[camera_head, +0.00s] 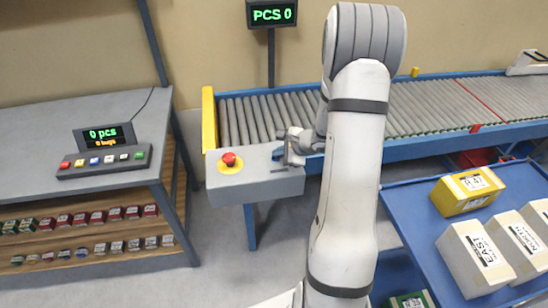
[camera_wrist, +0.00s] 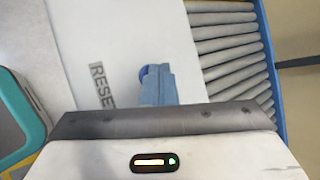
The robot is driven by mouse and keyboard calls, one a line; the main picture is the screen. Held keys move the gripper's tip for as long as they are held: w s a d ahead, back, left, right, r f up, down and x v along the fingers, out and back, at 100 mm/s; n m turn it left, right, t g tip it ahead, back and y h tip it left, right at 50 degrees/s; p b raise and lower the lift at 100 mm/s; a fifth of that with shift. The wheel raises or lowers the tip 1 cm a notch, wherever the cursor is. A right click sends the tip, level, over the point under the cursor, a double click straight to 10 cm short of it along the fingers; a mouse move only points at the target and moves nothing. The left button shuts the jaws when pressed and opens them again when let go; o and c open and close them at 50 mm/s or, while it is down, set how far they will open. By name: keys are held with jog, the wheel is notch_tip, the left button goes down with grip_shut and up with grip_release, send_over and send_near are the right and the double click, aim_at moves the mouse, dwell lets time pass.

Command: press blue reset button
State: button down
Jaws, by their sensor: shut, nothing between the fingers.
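The blue reset button (camera_wrist: 143,72) shows in the wrist view as a small dark-blue edge, mostly hidden behind my fingers. It sits on the pale top of a control box (camera_wrist: 120,30), next to printed lettering that reads "RESE" before my gripper cuts it off. My gripper (camera_wrist: 158,70) is shut and empty, with its blue-grey fingertips over the button. I cannot tell whether they touch it. In the head view my gripper (camera_head: 280,155) is at the right part of the grey control box (camera_head: 245,188); a small blue patch there could be fingers or button.
A red mushroom button (camera_head: 229,159) on a yellow ring sits on the box's left part. A roller conveyor (camera_head: 245,118) runs behind. A bench (camera_head: 40,125) with a button panel stands left. A blue cart (camera_head: 405,200) with boxes stands right. A display (camera_head: 272,14) reads "PCS 0".

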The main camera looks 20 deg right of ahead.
aim_at(279, 159)
jog(key=shift+r+p, duration=0.35)
jog(key=shift+r, duration=0.45)
jog(key=shift+r+p, duration=1.55)
jog(key=shift+r, duration=1)
jog(key=shift+f, duration=0.1)
